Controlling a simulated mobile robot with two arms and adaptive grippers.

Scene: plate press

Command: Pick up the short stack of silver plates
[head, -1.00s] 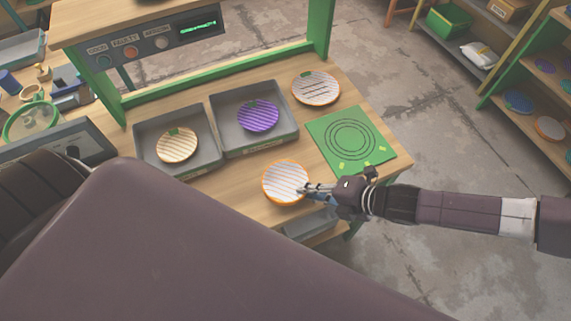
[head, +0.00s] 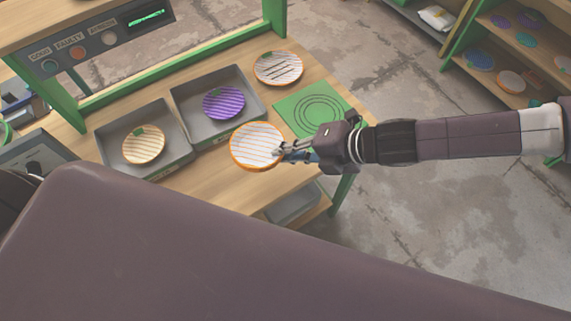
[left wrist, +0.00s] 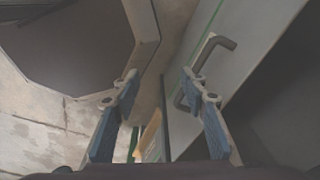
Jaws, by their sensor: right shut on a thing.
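A silver striped plate or stack with an orange rim (head: 257,147) is held at its right edge by my right gripper (head: 282,151), which is shut on it. It appears a little above the table's front part, and I cannot tell how many plates are in it. Another silver plate or stack with an orange rim (head: 278,68) sits at the back of the table. My left gripper (left wrist: 160,95) shows in the left wrist view, its blue-padded fingers wide apart with nothing between them. The left gripper is not visible in the head view.
Two grey trays hold a tan plate (head: 144,144) and a purple plate (head: 224,103). A green mat (head: 300,97) with circles lies bare behind my right gripper. A button panel (head: 88,48) stands at the back left. Shelves (head: 515,50) with plates are at the right.

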